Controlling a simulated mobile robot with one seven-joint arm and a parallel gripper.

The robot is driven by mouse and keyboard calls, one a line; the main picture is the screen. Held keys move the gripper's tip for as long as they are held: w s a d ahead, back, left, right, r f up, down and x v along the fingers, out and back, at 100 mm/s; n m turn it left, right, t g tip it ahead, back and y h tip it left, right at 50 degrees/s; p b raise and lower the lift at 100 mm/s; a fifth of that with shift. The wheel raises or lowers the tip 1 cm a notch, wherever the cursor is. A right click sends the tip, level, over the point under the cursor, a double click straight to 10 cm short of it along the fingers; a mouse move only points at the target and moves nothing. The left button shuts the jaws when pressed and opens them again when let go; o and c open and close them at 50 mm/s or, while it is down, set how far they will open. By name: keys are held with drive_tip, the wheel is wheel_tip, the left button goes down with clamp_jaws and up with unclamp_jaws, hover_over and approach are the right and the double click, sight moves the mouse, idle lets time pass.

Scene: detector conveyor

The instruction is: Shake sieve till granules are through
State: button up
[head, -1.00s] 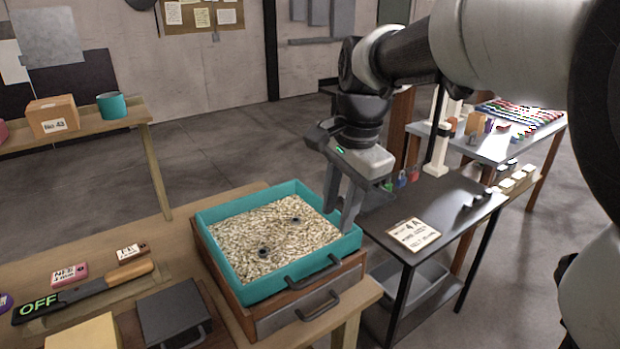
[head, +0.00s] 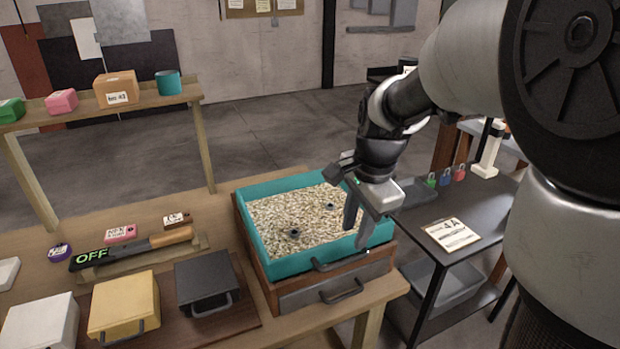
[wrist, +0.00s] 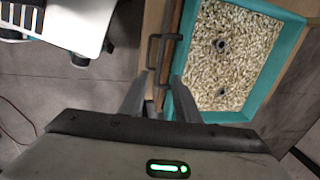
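The sieve is a teal square tray (head: 281,265) with a dark front handle (head: 341,262). It sits on a wooden box frame, is filled with pale granules (head: 285,216), and also shows in the wrist view (wrist: 266,108). Two small dark round pieces (head: 294,233) lie among the granules. My gripper (head: 357,234) is over the front right part of the sieve, fingers pointing down. In the wrist view my gripper (wrist: 160,78) has its fingertips apart near the sieve's edge and handle, with nothing seen held. Whether a finger touches the wall is unclear.
A grey drawer (head: 335,287) with its own handle is below the sieve. Left on the bench are grey, yellow and white lidded boxes (head: 124,305) and an OFF-marked bar (head: 92,257). A dark table (head: 417,216) with a 4A card stands right.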

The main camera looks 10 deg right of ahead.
sight(347, 260)
drive_tip(key=f, duration=0.3)
drive_tip(key=w+f, duration=0.1)
drive_tip(key=f, duration=0.2)
drive_tip(key=f+b, duration=0.1)
drive_tip(key=f, duration=0.2)
drive_tip(key=shift+w+a, duration=0.25)
drive_tip(key=shift+w, duration=0.05)
clamp_jaws()
